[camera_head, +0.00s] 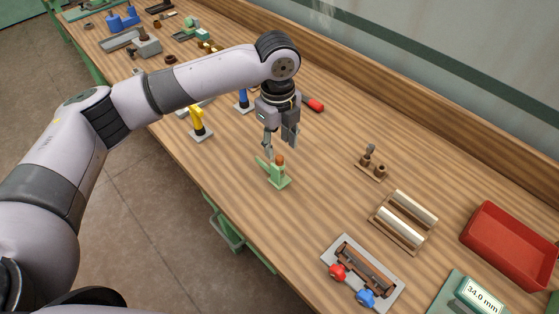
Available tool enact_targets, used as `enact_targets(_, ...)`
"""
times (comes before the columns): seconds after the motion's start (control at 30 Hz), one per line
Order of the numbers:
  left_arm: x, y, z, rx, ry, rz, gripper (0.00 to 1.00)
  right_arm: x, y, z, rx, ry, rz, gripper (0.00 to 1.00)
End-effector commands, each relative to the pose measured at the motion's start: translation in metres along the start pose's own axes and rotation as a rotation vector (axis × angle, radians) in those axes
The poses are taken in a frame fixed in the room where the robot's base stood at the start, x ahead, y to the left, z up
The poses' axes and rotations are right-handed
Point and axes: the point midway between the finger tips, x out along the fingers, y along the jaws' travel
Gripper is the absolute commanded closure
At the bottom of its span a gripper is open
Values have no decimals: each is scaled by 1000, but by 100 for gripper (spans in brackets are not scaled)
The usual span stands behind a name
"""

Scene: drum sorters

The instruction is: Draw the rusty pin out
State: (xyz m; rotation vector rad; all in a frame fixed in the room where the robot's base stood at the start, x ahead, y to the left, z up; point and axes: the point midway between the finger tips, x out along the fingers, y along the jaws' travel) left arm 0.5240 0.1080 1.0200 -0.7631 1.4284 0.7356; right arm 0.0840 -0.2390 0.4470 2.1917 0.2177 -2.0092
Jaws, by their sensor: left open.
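A small green fixture (279,177) stands on the bench near its front edge, in the middle of the head view. A short rusty-brown piece (281,159), which looks like the pin, shows at its top; its lower part is hidden in the fixture. My left gripper (281,149) points down just above the fixture. Its two fingers are apart, one on each side of the pin's top in the picture. I cannot tell whether they touch it. My right gripper is not in view.
A yellow tool on a stand (197,122) is left of the fixture. A red-handled tool (313,103) lies behind my gripper. A rack with two rollers (402,222), a grey plate (345,241) with red and blue knobs, and a red tray (512,243) are to the right.

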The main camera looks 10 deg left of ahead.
Motion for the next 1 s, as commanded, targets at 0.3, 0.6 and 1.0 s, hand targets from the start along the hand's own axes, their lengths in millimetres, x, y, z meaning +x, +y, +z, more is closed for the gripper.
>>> enact_targets(0.3, 32, -3, 5, -2, 0, 4, 59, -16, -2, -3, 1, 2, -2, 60)
enact_targets(0.6, 55, -4, 4, 0, 0, 0, 59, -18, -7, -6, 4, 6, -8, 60)
enact_targets(1.0, 55, -4, 4, 0, 0, -1, 77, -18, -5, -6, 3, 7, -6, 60)
